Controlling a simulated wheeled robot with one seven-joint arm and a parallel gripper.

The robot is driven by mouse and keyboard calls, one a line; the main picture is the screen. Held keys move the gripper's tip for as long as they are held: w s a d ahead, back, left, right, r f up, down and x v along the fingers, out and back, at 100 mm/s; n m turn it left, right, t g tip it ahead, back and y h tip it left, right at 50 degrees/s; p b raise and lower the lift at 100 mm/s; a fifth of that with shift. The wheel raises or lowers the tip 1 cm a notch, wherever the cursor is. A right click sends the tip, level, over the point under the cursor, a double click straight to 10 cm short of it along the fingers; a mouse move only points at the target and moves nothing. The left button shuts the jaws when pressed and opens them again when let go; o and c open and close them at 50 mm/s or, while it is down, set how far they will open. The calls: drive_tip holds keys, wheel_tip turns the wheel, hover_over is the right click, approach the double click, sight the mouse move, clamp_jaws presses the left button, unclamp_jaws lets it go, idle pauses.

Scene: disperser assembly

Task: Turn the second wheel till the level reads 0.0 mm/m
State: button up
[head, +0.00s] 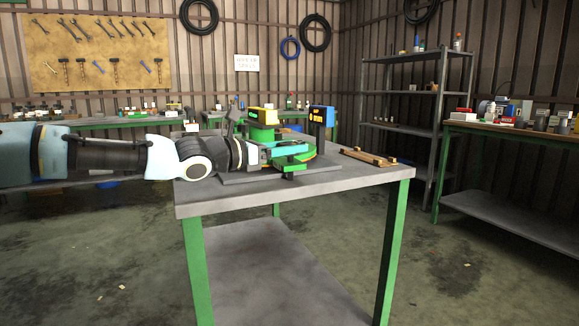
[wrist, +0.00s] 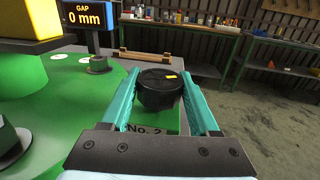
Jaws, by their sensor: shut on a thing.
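In the head view my gripper (head: 268,153) reaches the green machine (head: 300,160) from the left, and the wheel is hard to make out there. The yellow box (head: 262,115) on top of the machine may be the level; its reading does not show in either view.
A blue display (wrist: 84,17) reads "GAP 0 mm"; it stands at the machine's right (head: 322,118) in the head view. A wooden piece (head: 368,157) lies on the grey table (head: 390,176) to the right. Shelves and benches stand farther back.

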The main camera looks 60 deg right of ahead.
drive_tip(key=shift+f+n+t+h+b, duration=0.3)
drive_tip(key=shift+n+t+b, duration=0.4)
drive_tip(key=shift+b, duration=3.2)
drive_tip(key=shift+f+n+t+h+b, duration=0.1)
drive_tip(key=shift+n+t+h+b, duration=0.55)
drive_tip(key=shift+b, duration=3.25)
drive_tip(key=t+b, duration=0.2)
drive_tip(key=b, duration=0.4)
drive_tip(key=shift+s+r+n+b, duration=0.1)
drive_tip(key=shift+r+n+b, duration=0.05)
drive_tip(key=shift+n+b, duration=0.15)
